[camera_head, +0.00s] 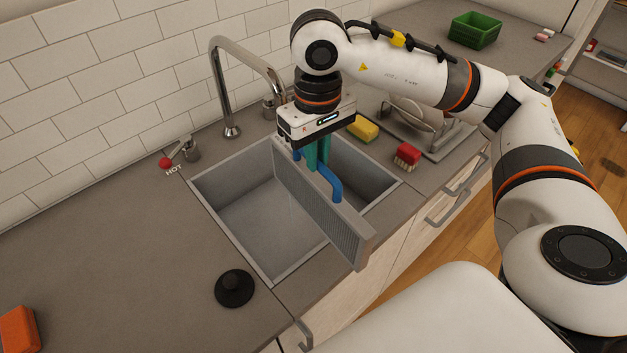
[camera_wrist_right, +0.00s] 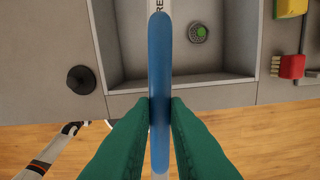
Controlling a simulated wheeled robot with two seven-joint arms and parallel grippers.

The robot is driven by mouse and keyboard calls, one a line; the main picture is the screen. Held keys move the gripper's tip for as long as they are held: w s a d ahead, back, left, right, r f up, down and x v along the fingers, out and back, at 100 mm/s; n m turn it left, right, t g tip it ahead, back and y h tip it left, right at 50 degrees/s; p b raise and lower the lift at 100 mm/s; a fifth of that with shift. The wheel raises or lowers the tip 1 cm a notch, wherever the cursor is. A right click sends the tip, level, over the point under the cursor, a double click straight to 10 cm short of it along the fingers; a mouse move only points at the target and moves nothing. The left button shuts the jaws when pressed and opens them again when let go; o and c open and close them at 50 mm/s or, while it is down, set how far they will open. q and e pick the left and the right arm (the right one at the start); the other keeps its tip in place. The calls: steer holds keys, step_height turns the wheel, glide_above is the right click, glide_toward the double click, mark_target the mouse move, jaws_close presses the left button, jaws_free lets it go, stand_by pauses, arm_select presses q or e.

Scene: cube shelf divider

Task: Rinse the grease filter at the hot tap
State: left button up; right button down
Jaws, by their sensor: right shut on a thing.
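The grease filter (camera_head: 318,206) is a grey flat panel with a blue handle (camera_head: 330,183). It stands on edge over the sink (camera_head: 246,218), its near end over the front rim. My right gripper (camera_head: 318,158) has its green fingers shut on the blue handle; the handle also shows between the fingers in the wrist view (camera_wrist_right: 160,75). The chrome tap (camera_head: 222,85) arches over the sink; its spout end is hidden behind my gripper. The hot lever with a red knob (camera_head: 166,163) is left of the tap, beside the label HOT. I cannot make out running water.
A black plug (camera_head: 234,288) lies on the counter front left, an orange block (camera_head: 19,330) at the far left. A yellow sponge (camera_head: 362,129), red brush (camera_head: 407,156) and dish rack (camera_head: 432,130) are right of the sink. Part of my left arm shows lower left in the wrist view.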

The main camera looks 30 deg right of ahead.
arm_select(q)
steer(key=shift+f+b, duration=0.3)
steer(key=shift+f, duration=0.05)
arm_select(e)
steer(key=s, duration=0.1)
steer(key=s+a, duration=0.1)
steer(key=s, duration=0.1)
steer(key=shift+s+a, duration=0.15)
steer(key=shift+a, duration=0.15)
stand_by(0.8)
arm_select(q)
steer(key=shift+r+p, duration=0.9)
arm_select(e)
steer(key=s+a+r, duration=0.2)
steer(key=s+r, duration=0.2)
steer(key=shift+s+a, duration=0.15)
steer(key=shift+s, duration=0.05)
arm_select(q)
steer(key=shift+c, duration=0.3)
